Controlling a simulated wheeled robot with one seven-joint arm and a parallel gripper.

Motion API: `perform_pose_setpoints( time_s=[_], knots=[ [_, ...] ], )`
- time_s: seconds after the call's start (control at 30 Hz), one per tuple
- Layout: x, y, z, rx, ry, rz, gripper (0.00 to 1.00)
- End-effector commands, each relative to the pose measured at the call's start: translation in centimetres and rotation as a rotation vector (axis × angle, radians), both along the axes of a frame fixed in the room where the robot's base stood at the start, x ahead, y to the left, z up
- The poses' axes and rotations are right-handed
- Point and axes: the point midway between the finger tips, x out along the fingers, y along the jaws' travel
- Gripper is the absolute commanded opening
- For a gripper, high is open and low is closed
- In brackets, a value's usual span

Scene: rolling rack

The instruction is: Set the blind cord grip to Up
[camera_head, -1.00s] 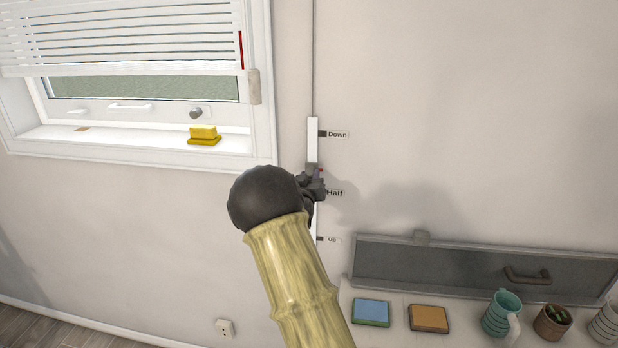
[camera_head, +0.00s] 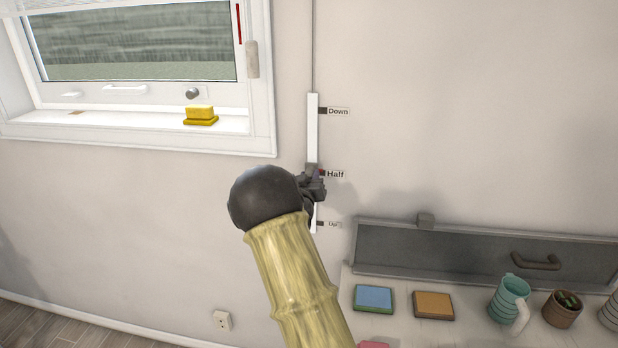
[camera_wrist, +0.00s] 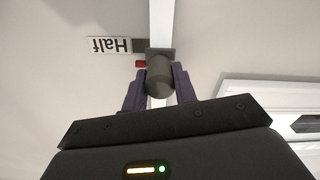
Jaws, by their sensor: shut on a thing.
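The blind cord grip is a grey knob (camera_wrist: 160,75) on a white vertical rail (camera_head: 312,125). My gripper (camera_head: 315,186) is shut on it, one dark finger on each side in the wrist view (camera_wrist: 160,90). The grip's red pointer (camera_wrist: 140,64) is beside the Half label (camera_head: 335,174), very slightly above its mark. The Down label (camera_head: 338,111) is higher on the rail and the Up label (camera_head: 333,224) is near its lower end. In the head view my gripper hides most of the grip. The white blind (camera_head: 75,5) shows only at the window's top edge.
A yellow sponge on a dish (camera_head: 200,115) sits on the window sill (camera_head: 120,133). At lower right, a grey panel with a handle (camera_head: 470,250) stands above a white surface with sponges (camera_head: 374,298) and mugs (camera_head: 510,300). The wall around the rail is clear.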

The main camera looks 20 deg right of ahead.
Motion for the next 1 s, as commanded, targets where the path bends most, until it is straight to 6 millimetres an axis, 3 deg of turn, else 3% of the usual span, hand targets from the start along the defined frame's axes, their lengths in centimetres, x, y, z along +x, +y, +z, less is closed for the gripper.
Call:
perform_pose_setpoints(
  time_s=[0.03,1.0],
  knots=[
    [0.0,0.1,-2.1,0.001,0.002,0.001,0.0],
    [0.0,0.2,-20.2,0.001,0.004,0.002,0.0]
  ],
)
